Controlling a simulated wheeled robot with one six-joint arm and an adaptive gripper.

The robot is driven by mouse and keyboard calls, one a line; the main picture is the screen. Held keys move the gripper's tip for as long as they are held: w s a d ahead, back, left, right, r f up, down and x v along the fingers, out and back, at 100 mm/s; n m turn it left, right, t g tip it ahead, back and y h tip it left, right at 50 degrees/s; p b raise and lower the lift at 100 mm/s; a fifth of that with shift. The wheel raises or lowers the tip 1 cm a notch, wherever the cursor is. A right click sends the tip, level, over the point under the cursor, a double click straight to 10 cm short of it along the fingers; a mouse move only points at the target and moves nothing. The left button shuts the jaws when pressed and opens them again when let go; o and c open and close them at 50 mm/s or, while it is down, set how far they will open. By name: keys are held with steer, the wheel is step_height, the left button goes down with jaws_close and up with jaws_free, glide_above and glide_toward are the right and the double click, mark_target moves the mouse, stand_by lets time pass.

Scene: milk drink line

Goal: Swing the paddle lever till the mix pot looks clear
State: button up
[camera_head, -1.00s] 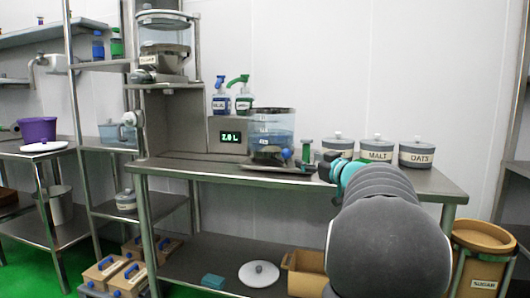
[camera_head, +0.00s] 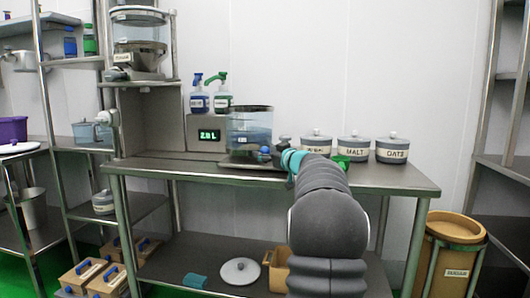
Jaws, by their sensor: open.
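The mix pot (camera_head: 250,125) is a clear, dark-rimmed vessel on the steel bench, with bluish contents in it and darker material low down. A blue knob (camera_head: 265,151) shows at its lower right; I cannot tell for certain that it belongs to the paddle lever. My gripper (camera_head: 283,147) is open, just right of the pot and close to the blue knob. Its fingers are small and partly hidden by my wrist, and I see nothing held. Whether it touches the knob I cannot tell.
A green display (camera_head: 209,135) stands left of the pot, with blue (camera_head: 197,95) and green (camera_head: 220,95) pump bottles above. Lidded pots, including malt (camera_head: 353,149) and oats (camera_head: 392,151), stand right of my arm. A green object (camera_head: 342,162) lies beside my arm. A tan bin (camera_head: 449,242) stands right.

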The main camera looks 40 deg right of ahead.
steer(key=shift+w, duration=0.4)
jaws_close()
steer(key=shift+r, duration=0.1)
